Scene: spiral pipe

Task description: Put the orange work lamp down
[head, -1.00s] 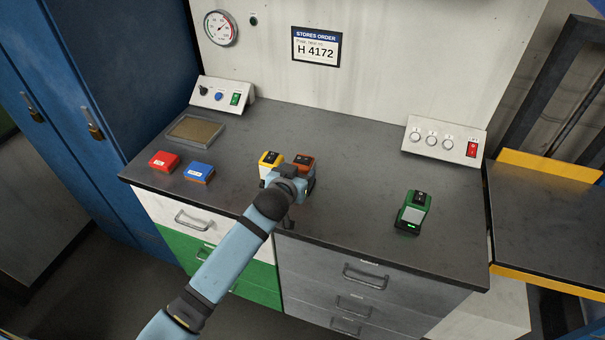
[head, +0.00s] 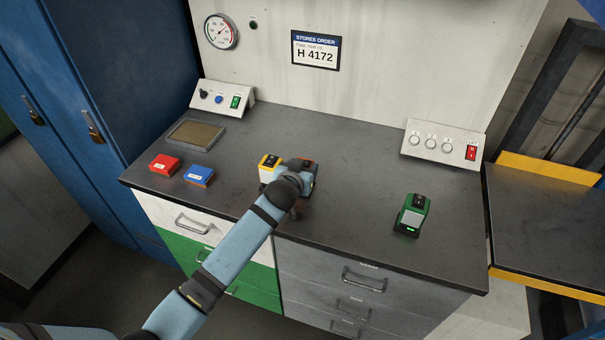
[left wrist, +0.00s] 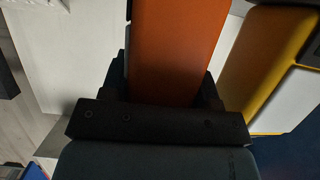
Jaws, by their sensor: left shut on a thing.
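The orange work lamp (head: 309,162) is mostly hidden behind my left gripper (head: 302,180) in the head view. It shows large between the jaws in the left wrist view (left wrist: 175,50). My left gripper is shut on it. I cannot tell whether the lamp touches the bench. A yellow lamp (head: 268,170) stands close beside it on the left, and shows at the right in the left wrist view (left wrist: 262,65). My right gripper is not in view.
A green lamp (head: 412,214) stands on the right of the grey bench (head: 350,190). A red box (head: 164,163), a blue box (head: 198,174) and a shallow tray (head: 194,132) are on the left. Control boxes stand at the back. The bench between the orange and green lamps is clear.

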